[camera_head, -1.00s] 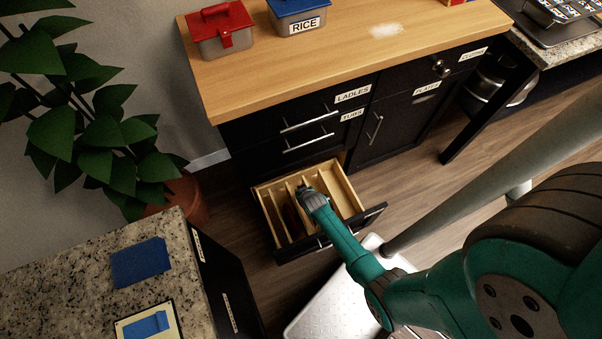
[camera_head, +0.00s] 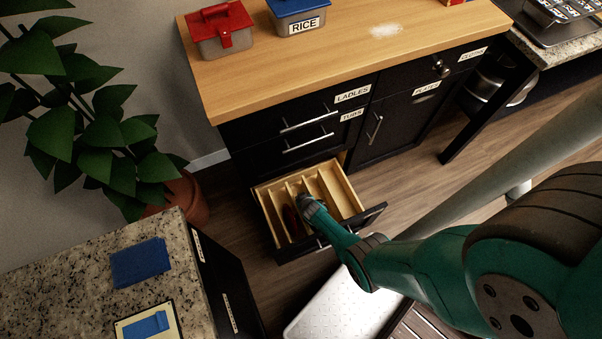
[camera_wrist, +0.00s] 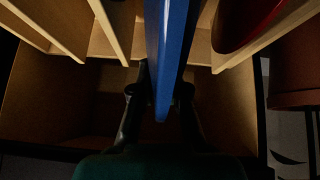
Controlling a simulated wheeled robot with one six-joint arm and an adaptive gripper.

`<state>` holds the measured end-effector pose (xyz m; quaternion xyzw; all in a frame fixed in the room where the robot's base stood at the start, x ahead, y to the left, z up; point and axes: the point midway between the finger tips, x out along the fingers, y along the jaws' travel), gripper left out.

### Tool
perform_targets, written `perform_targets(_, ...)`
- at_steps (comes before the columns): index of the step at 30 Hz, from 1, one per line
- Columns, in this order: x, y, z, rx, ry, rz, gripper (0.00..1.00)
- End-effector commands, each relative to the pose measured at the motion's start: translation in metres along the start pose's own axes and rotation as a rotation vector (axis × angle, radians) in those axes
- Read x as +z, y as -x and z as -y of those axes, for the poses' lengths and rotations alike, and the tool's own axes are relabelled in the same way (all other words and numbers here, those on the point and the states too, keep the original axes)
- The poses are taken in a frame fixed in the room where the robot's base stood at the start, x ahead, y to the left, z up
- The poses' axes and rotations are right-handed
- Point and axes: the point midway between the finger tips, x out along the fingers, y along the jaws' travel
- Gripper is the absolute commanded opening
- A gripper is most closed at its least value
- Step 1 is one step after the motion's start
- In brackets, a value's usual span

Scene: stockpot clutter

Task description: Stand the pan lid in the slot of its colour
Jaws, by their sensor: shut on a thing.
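The pan lid is a blue, edge-on shape (camera_wrist: 168,45) in the wrist view, running from the top edge down between my fingers. My gripper (camera_wrist: 160,92) is shut on it. In the head view my gripper (camera_head: 306,207) is at the open drawer (camera_head: 345,188), over its wooden dividers; the blue lid is mostly hidden there. A red rounded lid (camera_wrist: 243,18) stands in a neighbouring slot to the right in the wrist view; it also shows in the head view (camera_head: 290,222), left of my gripper. I cannot tell whether the blue lid touches the drawer floor.
The drawer sits low in a black cabinet under a wooden counter (camera_head: 345,55). A red-lidded box (camera_head: 221,35) and a blue-lidded RICE box (camera_head: 300,22) stand on top. A granite counter (camera_head: 70,265) is at left, with a potted plant (camera_head: 90,130) behind it.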

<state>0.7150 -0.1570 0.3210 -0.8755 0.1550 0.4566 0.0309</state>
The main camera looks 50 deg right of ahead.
Motion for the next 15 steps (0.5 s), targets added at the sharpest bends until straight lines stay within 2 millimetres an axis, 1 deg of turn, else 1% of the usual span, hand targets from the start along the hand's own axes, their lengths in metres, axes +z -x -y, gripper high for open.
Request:
perform_targets(4,0.002,-0.0033,0.0013,-0.004,0.001,0.0,0.0)
perform_targets(14,0.003,-0.0038,0.0017,-0.006,0.001,0.0,0.0)
perform_targets(15,0.003,-0.0038,0.0017,-0.006,0.001,0.0,0.24)
